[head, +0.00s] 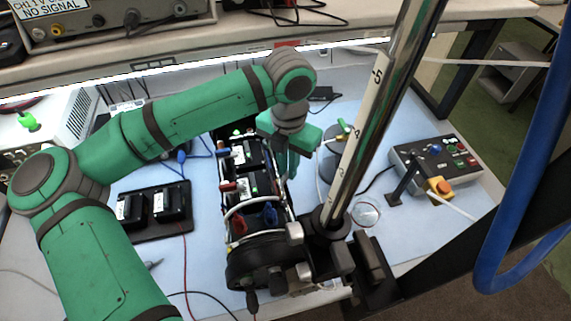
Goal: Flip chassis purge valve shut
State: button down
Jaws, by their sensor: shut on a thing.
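The chassis (236,215) is a long black open frame with electronics, batteries and cables, lying on the blue bench mat and ending in a round black end cap (262,262) at the near side. My gripper (291,168) points down at the right side of the chassis, near its far half. Its fingers look closed together on something small there, most likely the purge valve. The valve itself cannot be made out, and its lever position is hidden by my gripper.
A steel post (385,100) with a scale rises right of the chassis, close to my gripper. A grey control box (436,165) with buttons stands at the right. Black battery packs on a tray (150,228) lie at the left. A blue hose (530,170) hangs far right.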

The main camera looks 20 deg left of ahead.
jog(key=shift+s+d+m, duration=0.25)
jog(key=shift+d+m, duration=0.05)
jog(key=shift+m, duration=1.1)
jog(key=shift+s+d+m, duration=0.2)
jog(key=shift+d+m, duration=0.15)
jog(key=shift+m, duration=1.05)
jog(key=shift+s+d+m, duration=0.25)
jog(key=shift+d+m, duration=0.05)
jog(key=shift+m, duration=1.1)
jog(key=c, duration=1.8)
grip_release()
jog(key=shift+d, duration=0.1)
jog(key=shift+r, duration=0.1)
notch_tip(320, 180, up, 11)
jog(key=shift+f, duration=0.2)
